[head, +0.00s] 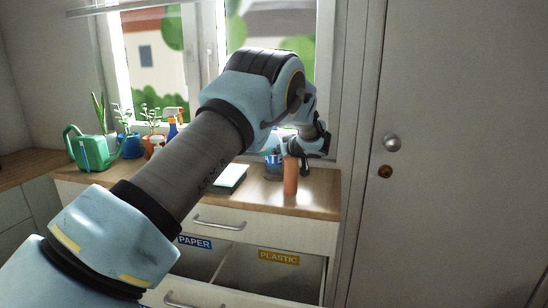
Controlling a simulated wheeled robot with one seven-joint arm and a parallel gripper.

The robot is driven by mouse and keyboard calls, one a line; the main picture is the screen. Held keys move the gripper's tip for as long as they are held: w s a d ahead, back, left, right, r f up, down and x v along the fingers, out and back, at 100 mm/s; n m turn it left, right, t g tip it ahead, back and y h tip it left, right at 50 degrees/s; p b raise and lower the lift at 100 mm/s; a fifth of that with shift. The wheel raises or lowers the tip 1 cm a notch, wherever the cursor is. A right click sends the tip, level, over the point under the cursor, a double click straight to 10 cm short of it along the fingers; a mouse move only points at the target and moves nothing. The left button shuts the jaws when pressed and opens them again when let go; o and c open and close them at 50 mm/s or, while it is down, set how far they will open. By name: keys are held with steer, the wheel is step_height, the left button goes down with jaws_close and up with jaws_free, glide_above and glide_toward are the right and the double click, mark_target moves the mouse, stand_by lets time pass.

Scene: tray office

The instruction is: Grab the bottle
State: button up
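An orange-brown upright cylinder (290,177), which looks like the bottle, stands near the front right of the wooden counter. A blue spray bottle with an orange head (173,122) stands at the back by the window. My arm reaches over the counter from the lower left. My gripper (305,152) is at the arm's far end, close to the top of the cylinder in the picture. It is small and dark, and its fingers are not clear. I cannot tell whether it touches the cylinder or is open or shut.
A green watering can (90,148) and potted plants (127,144) stand at the counter's left. A blue pen cup (273,166) is behind the cylinder. Below are open bins labelled PAPER and PLASTIC (278,257). A door (460,150) is at right.

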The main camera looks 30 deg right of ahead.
steer(key=shift+w+f, duration=0.25)
steer(key=shift+w, duration=0.4)
steer(key=shift+c, duration=0.4)
steer(key=c, duration=1.2)
steer(key=shift+c, duration=0.2)
